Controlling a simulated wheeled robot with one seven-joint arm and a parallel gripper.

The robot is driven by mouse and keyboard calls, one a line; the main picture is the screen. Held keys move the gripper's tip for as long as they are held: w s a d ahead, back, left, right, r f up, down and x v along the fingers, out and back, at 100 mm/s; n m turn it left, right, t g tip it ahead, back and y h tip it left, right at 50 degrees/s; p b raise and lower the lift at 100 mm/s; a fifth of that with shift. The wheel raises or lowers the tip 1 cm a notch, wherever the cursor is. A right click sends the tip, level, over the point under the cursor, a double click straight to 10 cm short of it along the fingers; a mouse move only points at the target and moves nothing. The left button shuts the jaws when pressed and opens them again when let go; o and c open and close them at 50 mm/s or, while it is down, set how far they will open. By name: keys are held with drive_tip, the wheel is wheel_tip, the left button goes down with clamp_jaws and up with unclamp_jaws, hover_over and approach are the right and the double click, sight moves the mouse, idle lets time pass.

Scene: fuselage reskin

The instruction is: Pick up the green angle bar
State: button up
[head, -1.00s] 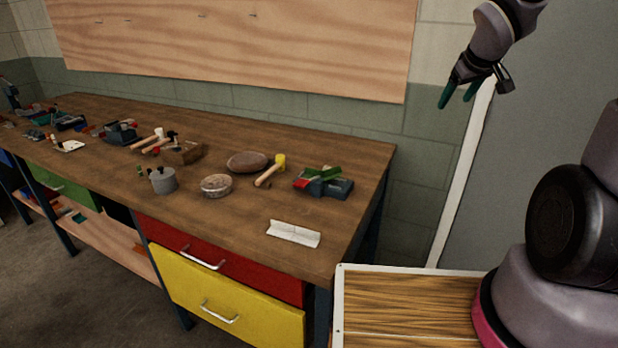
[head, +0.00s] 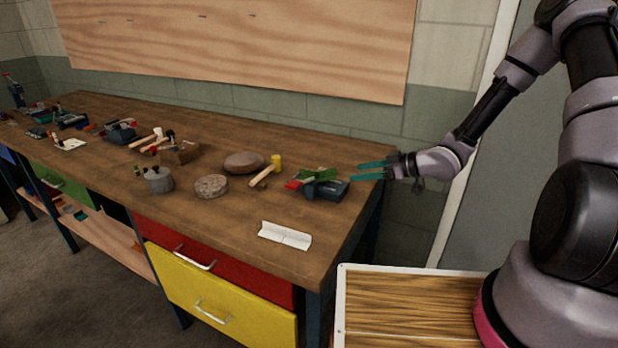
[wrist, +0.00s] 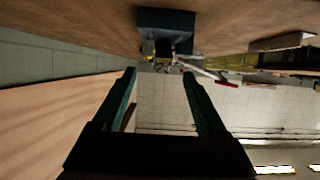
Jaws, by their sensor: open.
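My gripper (head: 356,171) is open and empty, with teal fingers pointing left toward the bar. It is just to the right of the vise, apart from the bar. In the wrist view, which looks upside down, the open fingers (wrist: 158,73) frame empty space.
A white angled piece (head: 285,235) lies near the bench's front edge. A wooden panel (head: 240,40) hangs on the wall behind.

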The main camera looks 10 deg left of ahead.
sight(335, 176)
drive_tip(key=x, duration=0.9)
drive_tip(key=shift+s+a, duration=0.15)
drive_tip(key=shift+s, duration=0.05)
drive_tip(key=shift+c, duration=0.3)
clamp_jaws()
